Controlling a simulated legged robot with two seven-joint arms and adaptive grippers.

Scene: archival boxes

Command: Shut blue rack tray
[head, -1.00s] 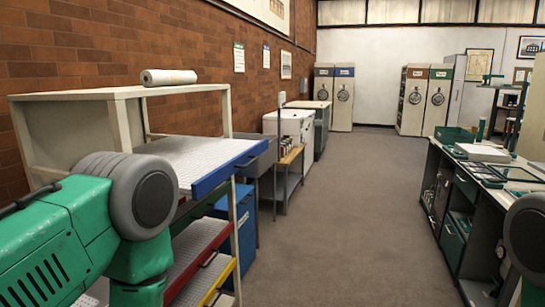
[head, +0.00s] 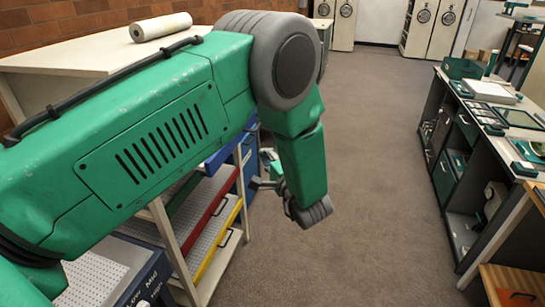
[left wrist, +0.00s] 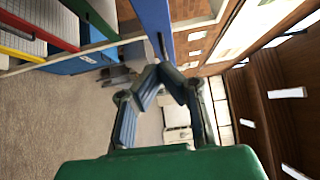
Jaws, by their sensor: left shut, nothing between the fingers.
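The blue rack tray (head: 222,155) is the upper tray of the rack on the left; my left arm hides most of it in the head view. Its blue front runs down from the top edge in the left wrist view (left wrist: 155,18), jutting out past the other trays. My left gripper (head: 263,183) is to the right of the rack, in front of it, partly hidden by my wrist. In the left wrist view its fingers (left wrist: 162,70) come together, empty, close to the end of the blue front; I cannot tell whether they touch it.
Red (head: 207,208) and yellow (head: 218,243) trays sit lower in the rack. A white roll (head: 160,27) lies on the rack's top. A dark workbench (head: 455,150) stands on the right. The grey floor (head: 365,130) between is clear.

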